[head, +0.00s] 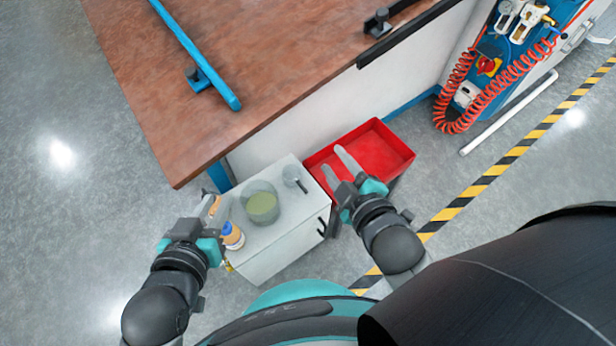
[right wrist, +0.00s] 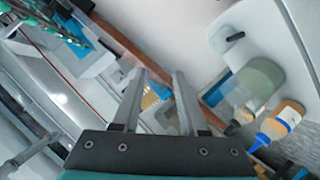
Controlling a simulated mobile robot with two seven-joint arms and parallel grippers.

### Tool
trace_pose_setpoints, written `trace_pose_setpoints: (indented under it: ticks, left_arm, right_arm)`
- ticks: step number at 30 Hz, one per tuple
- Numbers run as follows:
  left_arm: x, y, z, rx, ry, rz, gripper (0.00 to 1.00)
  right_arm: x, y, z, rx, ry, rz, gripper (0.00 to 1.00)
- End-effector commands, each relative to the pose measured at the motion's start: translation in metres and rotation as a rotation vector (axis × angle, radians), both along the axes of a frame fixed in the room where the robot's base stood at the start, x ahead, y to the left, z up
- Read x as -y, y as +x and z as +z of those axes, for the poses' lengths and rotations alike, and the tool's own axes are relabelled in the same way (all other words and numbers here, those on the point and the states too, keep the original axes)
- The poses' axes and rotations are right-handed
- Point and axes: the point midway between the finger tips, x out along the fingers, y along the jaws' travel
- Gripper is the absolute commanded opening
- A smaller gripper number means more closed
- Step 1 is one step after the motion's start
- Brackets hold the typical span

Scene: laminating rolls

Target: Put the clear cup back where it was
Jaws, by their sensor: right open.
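A clear, greenish see-through cup (head: 260,204) stands upright on the white cabinet top (head: 283,222), left of its middle. It also shows in the right wrist view (right wrist: 260,78). My right gripper (head: 332,160) is open with nothing between its fingers, over the near left part of the red bin, to the right of the cup and apart from it. My left gripper (head: 215,203) is at the cabinet's left edge, left of the cup. Something orange shows by its fingers, and I cannot tell whether they are open or hold it.
A small clear item with a dark handle (head: 292,176) lies at the back right. The red bin (head: 390,148) is right of the cabinet. A brown worktop (head: 240,60) rises behind.

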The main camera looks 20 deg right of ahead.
Motion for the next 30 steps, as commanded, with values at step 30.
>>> trace_pose_setpoints:
  ticks: [30]
  left_arm:
    - [-0.001,0.000,0.000,-0.004,0.005,0.000,0.29]
  right_arm:
    - [-0.064,-0.029,0.020,-0.326,0.814,-0.204,0.42]
